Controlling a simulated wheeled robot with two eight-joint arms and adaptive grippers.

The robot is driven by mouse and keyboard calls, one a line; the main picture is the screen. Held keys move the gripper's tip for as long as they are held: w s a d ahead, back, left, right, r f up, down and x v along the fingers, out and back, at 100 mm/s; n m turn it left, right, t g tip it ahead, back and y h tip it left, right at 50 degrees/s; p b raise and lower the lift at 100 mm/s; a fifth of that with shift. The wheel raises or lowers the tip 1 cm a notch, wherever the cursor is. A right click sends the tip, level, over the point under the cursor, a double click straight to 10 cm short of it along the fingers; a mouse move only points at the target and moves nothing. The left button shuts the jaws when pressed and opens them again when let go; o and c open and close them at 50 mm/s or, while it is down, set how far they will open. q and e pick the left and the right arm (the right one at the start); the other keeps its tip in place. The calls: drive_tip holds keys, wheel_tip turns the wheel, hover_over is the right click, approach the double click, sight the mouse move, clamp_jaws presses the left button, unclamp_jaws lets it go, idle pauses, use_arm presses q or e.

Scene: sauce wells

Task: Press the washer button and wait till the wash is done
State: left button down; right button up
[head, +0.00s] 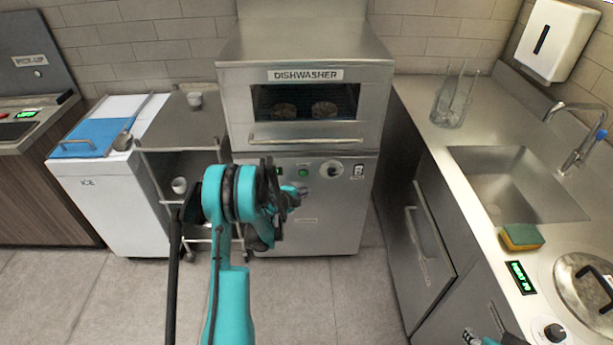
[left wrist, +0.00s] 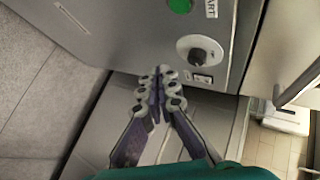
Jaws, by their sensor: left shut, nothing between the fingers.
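The steel dishwasher (head: 300,222) stands in the middle of the head view, its hood down and two brown dishes behind the window (head: 305,101). A green button (head: 304,172) is on its lower front panel. In the left wrist view the green button (left wrist: 180,5) is cut by the top edge, beside lettering ending in "ART". My left gripper (head: 303,191) is in front of the panel, just below the button. In the left wrist view, its fingertips (left wrist: 158,84) are together and empty, apart from the button. A small part of my right gripper (head: 472,337) shows at the bottom edge.
A round dial (head: 331,169) is right of the button. A rack (head: 185,147) with cups and an ICE chest (head: 105,205) stand left. On the right, a counter holds a sink (head: 515,185), a sponge (head: 522,237) and a lidded pot (head: 588,283). The floor ahead is clear.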

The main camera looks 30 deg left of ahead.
sight(304, 173)
use_arm(q)
drive_tip(key=shift+s+a+f+g, duration=0.1)
drive_tip(key=shift+s+f+g, duration=0.05)
drive_tip(key=shift+f, duration=0.3)
drive_tip(key=shift+s+a+f+g, duration=0.1)
drive_tip(key=shift+s+f+g, duration=0.05)
drive_tip(key=shift+f, duration=0.25)
drive_tip(key=shift+w+a+p, duration=0.15)
drive_tip(key=shift+w+a, duration=0.6)
drive_tip(key=shift+w, duration=0.5)
drive_tip(key=shift+w+a+p, duration=0.2)
drive_tip(key=shift+w+a, duration=0.55)
drive_tip(key=shift+w, duration=0.5)
drive_tip(key=shift+w+a+p, duration=0.15)
drive_tip(key=shift+w+a, duration=0.6)
drive_tip(key=shift+w, duration=0.5)
drive_tip(key=shift+w, duration=0.1)
drive_tip(key=shift+w+a, duration=0.25)
